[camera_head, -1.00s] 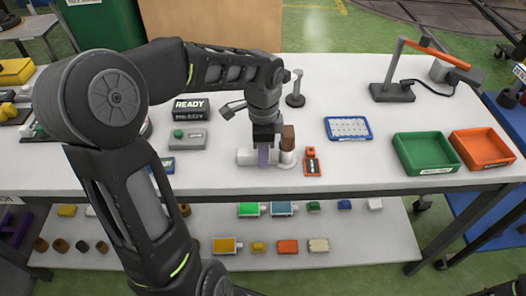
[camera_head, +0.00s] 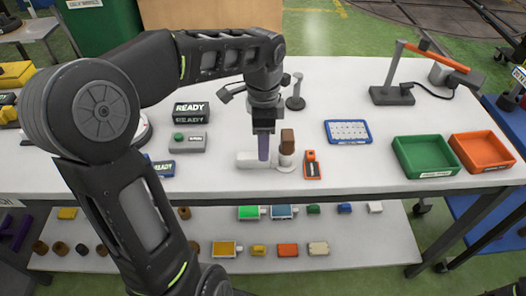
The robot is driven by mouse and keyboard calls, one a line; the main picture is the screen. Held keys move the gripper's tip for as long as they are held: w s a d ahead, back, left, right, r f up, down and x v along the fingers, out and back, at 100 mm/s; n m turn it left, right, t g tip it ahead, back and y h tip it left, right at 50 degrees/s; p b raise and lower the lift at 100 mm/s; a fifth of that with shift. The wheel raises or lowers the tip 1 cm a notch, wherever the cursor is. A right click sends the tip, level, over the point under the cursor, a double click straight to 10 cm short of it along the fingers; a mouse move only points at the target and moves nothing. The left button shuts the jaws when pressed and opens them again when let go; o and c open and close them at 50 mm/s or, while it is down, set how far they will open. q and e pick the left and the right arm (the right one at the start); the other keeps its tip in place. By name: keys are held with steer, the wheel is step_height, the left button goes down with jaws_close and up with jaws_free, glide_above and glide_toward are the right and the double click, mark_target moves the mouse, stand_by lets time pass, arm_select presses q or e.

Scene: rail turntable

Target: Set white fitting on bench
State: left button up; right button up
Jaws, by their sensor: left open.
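The white fitting (camera_head: 246,160) lies on the white bench (camera_head: 225,180) near its front middle. It looks like a pale, short horizontal piece. My left gripper (camera_head: 264,152) points straight down over it, its purple finger close to the fitting's top and hiding part of it. The gripper is open. Whether a finger touches the fitting cannot be told. Right beside it stands a white round holder (camera_head: 286,161) with a brown block (camera_head: 287,138) on top. My right gripper is not in view.
An orange-and-black device (camera_head: 312,166) stands just right of the holder. A blue tray (camera_head: 348,131), a green bin (camera_head: 425,156) and an orange bin (camera_head: 482,152) are further right. The bench front between holder and green bin is mostly clear.

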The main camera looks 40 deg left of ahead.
arm_select(q)
step_height(320, 180, up, 7)
